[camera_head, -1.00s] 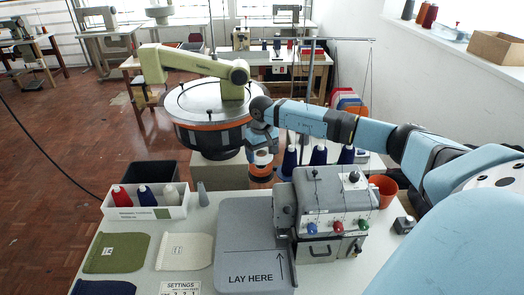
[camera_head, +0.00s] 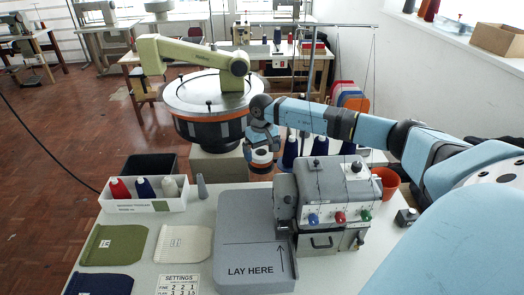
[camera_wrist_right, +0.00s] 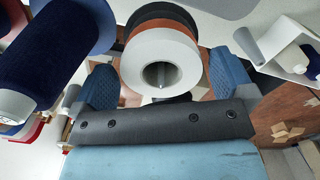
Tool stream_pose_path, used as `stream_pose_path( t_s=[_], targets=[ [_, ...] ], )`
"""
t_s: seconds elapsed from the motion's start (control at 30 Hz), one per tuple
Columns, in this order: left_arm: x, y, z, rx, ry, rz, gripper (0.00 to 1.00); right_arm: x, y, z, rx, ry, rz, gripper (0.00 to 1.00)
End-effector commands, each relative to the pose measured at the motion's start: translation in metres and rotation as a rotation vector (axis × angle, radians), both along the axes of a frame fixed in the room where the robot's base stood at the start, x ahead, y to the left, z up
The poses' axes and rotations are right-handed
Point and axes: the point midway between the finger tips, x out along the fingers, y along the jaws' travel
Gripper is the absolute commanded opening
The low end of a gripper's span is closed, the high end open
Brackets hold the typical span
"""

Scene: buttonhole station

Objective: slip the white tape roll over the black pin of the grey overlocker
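The white tape roll (camera_wrist_right: 135,62) shows in the right wrist view, its hole towards the camera. A grey pointed tip stands inside the hole. Brown and black rings show behind the roll. My right gripper (camera_wrist_right: 166,80) is open, with one blue finger on each side of the roll; I cannot tell whether they touch it. In the head view my right gripper (camera_head: 262,140) points down behind the grey overlocker (camera_head: 330,190), left of its top. Small dark parts stand on the overlocker's top; I cannot tell which is the black pin. My left gripper is not in view.
A grey "LAY HERE" plate (camera_head: 250,245) lies left of the overlocker. A white box (camera_head: 148,200) of thread cones and a grey cone (camera_head: 202,187) stand farther left. Blue cones (camera_head: 320,146) stand behind the overlocker. An orange cup (camera_head: 387,183) is at its right.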

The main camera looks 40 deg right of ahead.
Motion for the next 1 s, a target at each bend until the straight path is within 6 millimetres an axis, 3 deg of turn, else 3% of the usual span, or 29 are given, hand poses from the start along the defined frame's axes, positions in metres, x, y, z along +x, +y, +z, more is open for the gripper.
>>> stream_pose_path(
  t_s=[0.27,0.7,1.0],
  targets=[
    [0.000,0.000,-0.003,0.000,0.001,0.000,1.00,0.001,0.000,0.012,-0.001,-0.003,0.000,1.00],
    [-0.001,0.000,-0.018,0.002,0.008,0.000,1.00,0.001,0.000,0.106,0.000,-0.004,0.000,1.00],
    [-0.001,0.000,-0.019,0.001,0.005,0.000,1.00,0.000,0.000,0.137,0.000,-0.001,0.000,1.00]
  ],
)
